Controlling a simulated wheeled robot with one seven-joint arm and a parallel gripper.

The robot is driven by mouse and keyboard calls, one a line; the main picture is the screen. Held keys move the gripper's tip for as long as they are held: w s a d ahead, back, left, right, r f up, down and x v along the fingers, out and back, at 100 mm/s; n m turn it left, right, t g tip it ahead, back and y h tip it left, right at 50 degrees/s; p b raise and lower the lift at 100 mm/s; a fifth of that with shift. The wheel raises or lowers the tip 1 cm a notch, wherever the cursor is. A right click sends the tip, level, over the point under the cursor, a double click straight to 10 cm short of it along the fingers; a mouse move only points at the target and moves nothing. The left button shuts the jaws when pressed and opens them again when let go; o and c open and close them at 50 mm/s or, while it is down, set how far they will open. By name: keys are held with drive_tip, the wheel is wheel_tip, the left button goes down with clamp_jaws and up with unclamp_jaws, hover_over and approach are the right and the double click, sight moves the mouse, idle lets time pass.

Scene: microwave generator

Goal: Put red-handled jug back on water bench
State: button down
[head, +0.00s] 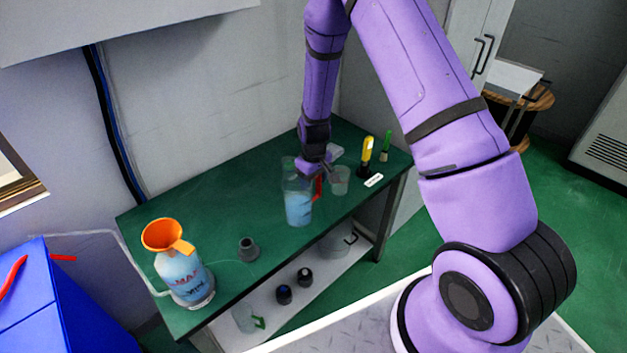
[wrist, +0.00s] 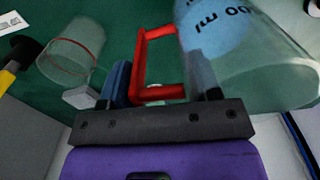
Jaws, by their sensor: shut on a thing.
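The red-handled jug (head: 298,206) is a clear jug with bluish liquid, upright at the right part of the green bench (head: 230,205). In the wrist view the jug (wrist: 250,70) fills the upper right, with "ml" lettering showing, and its red handle (wrist: 140,62) reaches between my fingers. My gripper (head: 318,170) comes down from above and is shut on the red handle; it also shows in the wrist view (wrist: 165,88). Whether the jug's base touches the bench top is hard to tell.
A clear beaker (head: 340,180) stands close right of the jug; a yellow-handled tool (head: 367,150) is behind it. A bottle with an orange funnel (head: 180,270) and a small grey cup (head: 248,248) stand left. A lower shelf (head: 300,310) holds black-capped items.

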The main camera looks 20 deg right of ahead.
drive_tip(key=shift+f, duration=0.15)
drive_tip(key=shift+c, duration=1.7)
unclamp_jaws()
